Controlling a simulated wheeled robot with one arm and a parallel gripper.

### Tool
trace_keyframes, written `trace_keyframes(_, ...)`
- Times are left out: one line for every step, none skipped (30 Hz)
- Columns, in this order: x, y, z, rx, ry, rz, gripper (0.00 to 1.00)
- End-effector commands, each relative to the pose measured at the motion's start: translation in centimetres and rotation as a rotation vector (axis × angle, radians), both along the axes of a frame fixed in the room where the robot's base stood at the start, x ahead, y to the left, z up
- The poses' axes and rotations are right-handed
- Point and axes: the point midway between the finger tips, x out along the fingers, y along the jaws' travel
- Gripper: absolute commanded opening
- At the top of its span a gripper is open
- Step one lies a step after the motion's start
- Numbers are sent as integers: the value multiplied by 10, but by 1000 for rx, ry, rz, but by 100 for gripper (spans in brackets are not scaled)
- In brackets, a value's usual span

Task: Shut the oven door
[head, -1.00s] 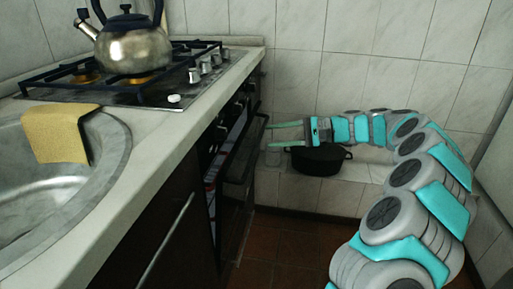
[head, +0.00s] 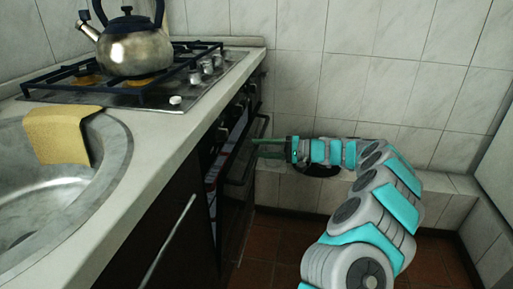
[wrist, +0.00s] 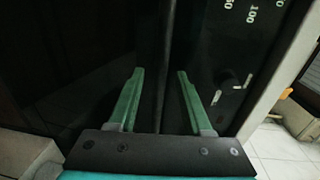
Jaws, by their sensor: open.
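The oven door (head: 236,190) is dark and stands ajar under the counter, its top edge tilted out from the oven front. My gripper (head: 255,148) is open, its green fingers pointing left at the upper part of the door. In the wrist view my gripper (wrist: 160,75) has its two fingers apart, with a dark bar or edge of the door (wrist: 166,50) running between them. Whether the fingers touch the door I cannot tell. A control panel with a dial (wrist: 238,82) and numbers lies right of the fingers in the wrist view.
A metal kettle (head: 134,46) stands on the gas hob (head: 150,90). A yellow cloth (head: 57,134) hangs over the sink (head: 40,195) edge. Dark red floor tiles are clear below.

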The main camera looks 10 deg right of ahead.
Motion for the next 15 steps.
trace_keyframes(2,7,0,-1,1,2,50)
trace_keyframes(3,9,-1,-1,1,1,50)
trace_keyframes(4,12,-1,-1,1,-1,50)
trace_keyframes(5,13,-1,-1,1,-2,50)
trace_keyframes(5,14,-1,-1,1,-3,50)
trace_keyframes(6,15,-1,-1,1,-3,50)
trace_keyframes(6,15,-2,-1,1,-3,50)
trace_keyframes(6,15,-2,-1,1,-3,50)
trace_keyframes(6,15,-2,-1,1,-3,50)
trace_keyframes(6,15,-2,-1,1,-3,50)
trace_keyframes(6,15,-2,-1,1,-3,50)
trace_keyframes(6,15,-2,-1,1,-3,48)
trace_keyframes(6,15,-2,-1,1,-3,45)
trace_keyframes(5,15,-2,-1,1,-3,42)
trace_keyframes(5,15,-2,-1,1,-2,37)
